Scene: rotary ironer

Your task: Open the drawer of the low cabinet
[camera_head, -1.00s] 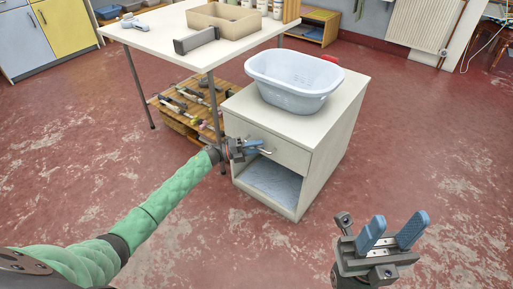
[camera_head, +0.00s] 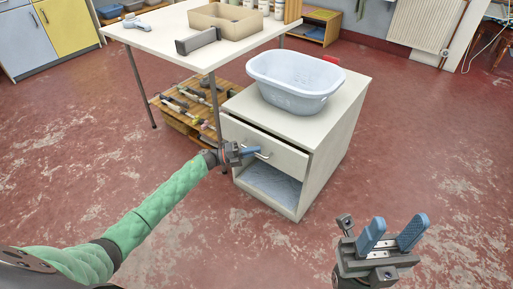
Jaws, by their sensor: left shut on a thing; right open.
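The low cabinet (camera_head: 325,152) is a whitish box with a drawer (camera_head: 282,157) at the top of its front and an open compartment below. The drawer stands slightly open, with a dark gap along its top edge. My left gripper (camera_head: 256,152) is at the drawer front, shut on the drawer's metal handle (camera_head: 266,155); the fingers hide part of the handle. My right gripper (camera_head: 395,233) is open and empty, over the floor in front and to the right of the cabinet.
A pale blue basin (camera_head: 295,84) sits on the cabinet top. A white table (camera_head: 170,40) with a box (camera_head: 228,22) and a grey object (camera_head: 198,41) stands at the left, with a wooden rack (camera_head: 185,108) of tools beneath. The red floor in front is clear.

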